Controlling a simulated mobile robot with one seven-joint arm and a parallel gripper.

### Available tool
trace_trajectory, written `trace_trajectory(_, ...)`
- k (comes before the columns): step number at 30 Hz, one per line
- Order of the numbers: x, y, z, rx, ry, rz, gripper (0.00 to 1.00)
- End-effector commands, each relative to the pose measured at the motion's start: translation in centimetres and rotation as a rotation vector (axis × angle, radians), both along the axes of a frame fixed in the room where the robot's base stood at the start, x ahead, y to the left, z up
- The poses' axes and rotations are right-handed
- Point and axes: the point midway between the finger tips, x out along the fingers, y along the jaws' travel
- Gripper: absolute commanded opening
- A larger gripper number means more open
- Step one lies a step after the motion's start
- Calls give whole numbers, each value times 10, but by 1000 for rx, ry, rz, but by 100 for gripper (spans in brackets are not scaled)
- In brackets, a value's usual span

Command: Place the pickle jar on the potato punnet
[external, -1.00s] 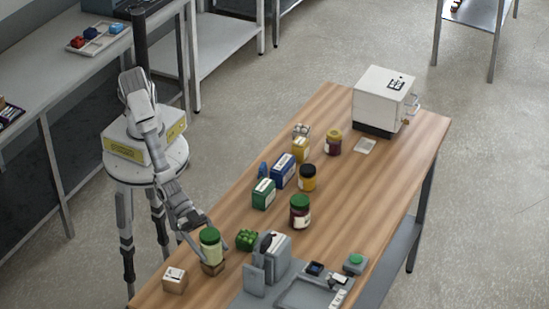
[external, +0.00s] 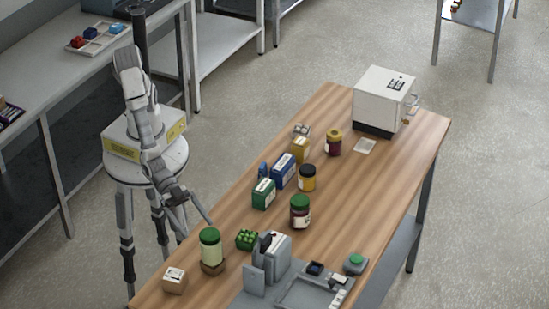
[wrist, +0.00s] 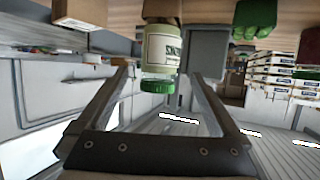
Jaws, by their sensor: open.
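The pickle jar (external: 210,250), pale green with a green lid, stands upright on a small brown punnet (external: 213,268) near the table's front left corner. This looks like the potato punnet; its contents are hidden under the jar. My gripper (external: 197,220) is open and empty, behind and above the jar on the side of my base. In the wrist view, which is upside down, the jar (wrist: 162,48) shows beyond the open fingers, clear of them, with the brown punnet (wrist: 162,10) against its base.
A grey scale-like machine (external: 277,258) is further right. Several jars and boxes line the table behind, with a white appliance (external: 384,98) at the far end.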

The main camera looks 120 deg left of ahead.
Motion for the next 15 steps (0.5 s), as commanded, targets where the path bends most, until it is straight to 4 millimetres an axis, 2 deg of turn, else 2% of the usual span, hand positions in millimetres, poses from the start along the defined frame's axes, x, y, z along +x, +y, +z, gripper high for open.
trace_trajectory(6,-22,8,10,0,0,-1,100)
trace_trajectory(15,-26,11,12,0,0,0,100)
